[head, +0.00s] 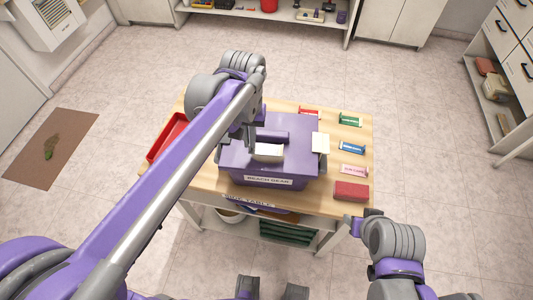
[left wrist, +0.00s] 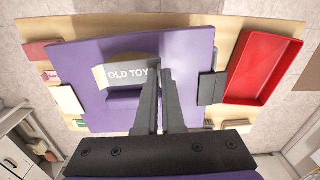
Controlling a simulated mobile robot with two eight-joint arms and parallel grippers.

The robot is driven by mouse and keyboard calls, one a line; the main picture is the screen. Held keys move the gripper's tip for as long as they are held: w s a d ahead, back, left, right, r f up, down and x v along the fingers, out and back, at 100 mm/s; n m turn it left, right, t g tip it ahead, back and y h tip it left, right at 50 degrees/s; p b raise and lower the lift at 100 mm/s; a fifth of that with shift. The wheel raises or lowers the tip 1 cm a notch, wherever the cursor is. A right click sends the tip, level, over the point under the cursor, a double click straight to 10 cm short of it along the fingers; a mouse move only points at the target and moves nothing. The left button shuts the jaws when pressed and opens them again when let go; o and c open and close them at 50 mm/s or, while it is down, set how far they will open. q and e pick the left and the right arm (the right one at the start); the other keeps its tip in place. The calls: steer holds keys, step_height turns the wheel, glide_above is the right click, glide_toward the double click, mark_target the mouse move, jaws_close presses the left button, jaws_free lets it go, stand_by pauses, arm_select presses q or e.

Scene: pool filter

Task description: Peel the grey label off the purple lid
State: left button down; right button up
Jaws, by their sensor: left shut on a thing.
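The purple lid (head: 240,161) lies flat on a purple box on the wooden table; it fills the middle of the left wrist view (left wrist: 190,60). The grey label (left wrist: 125,75) reads "OLD TOY", its right end hidden by my fingers. In the head view the label (head: 268,153) shows pale in front of a raised purple handle (head: 272,137). My left gripper (left wrist: 160,73) is shut on the label's right end, as seen in the left wrist view. My right gripper (head: 366,215) is low beside the table's front right corner, away from the lid; its jaws are unclear.
A red tray (head: 165,138) lies left of the box. A cream card (head: 320,143) is at the lid's right edge. Small packets, such as a green one (head: 350,119), and a red block (head: 351,191) line the table's right side. The box front bears a "BEACH GEAR" label (head: 268,181).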

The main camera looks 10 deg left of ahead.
arm_select(q)
steer(key=shift+r, duration=0.15)
arm_select(e)
steer(key=shift+r, duration=0.1)
arm_select(q)
steer(key=shift+r+p, duration=1.35)
steer(key=shift+r, duration=1.1)
steer(key=shift+f, duration=0.1)
arm_select(e)
steer(key=r, duration=0.1)
steer(key=w+r, duration=0.1)
steer(key=r, duration=0.1)
steer(key=shift+w+r, duration=0.35)
